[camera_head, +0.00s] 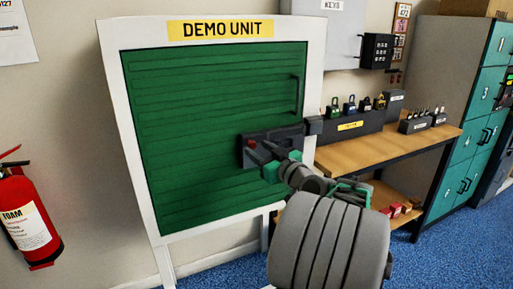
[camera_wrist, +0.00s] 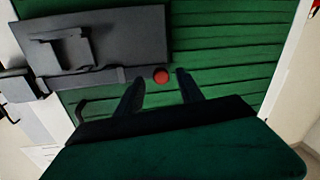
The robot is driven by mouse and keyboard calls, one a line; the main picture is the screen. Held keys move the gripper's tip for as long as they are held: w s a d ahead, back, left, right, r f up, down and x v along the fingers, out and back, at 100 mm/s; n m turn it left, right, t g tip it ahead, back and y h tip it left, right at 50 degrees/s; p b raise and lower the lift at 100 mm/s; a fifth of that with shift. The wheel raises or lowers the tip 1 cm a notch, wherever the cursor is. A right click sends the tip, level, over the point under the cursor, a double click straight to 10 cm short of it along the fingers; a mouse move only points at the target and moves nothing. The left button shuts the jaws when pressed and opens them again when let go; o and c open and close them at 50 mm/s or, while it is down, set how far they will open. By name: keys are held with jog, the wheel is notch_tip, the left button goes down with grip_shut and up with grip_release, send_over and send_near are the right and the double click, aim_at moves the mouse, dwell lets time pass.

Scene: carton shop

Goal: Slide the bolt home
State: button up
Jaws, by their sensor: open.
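The green slatted panel (camera_head: 190,110) stands in a white frame under a DEMO UNIT sign. A dark grey bolt assembly (camera_head: 285,134) is mounted on its right part; it fills the upper left of the wrist view (camera_wrist: 120,30). A dark keeper block (camera_head: 314,125) sits on the right frame post. The bolt's red knob (camera_head: 251,143) is at the assembly's left end. My gripper (camera_head: 258,154) is open at the knob. In the wrist view, the red knob (camera_wrist: 161,75) shows between my two apart fingertips (camera_wrist: 159,77). Whether the bolt's tip enters the keeper is unclear.
A black pull handle (camera_head: 296,94) is above the bolt on the panel. A wooden bench (camera_head: 390,150) with padlocks stands close on the right. A red extinguisher (camera_head: 27,220) is at the far left. Blue floor (camera_head: 210,270) is open in front of the panel.

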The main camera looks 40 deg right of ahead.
jog(key=shift+w+d, duration=0.15)
jog(key=shift+w, duration=0.75)
jog(key=shift+c, duration=0.4)
grip_shut()
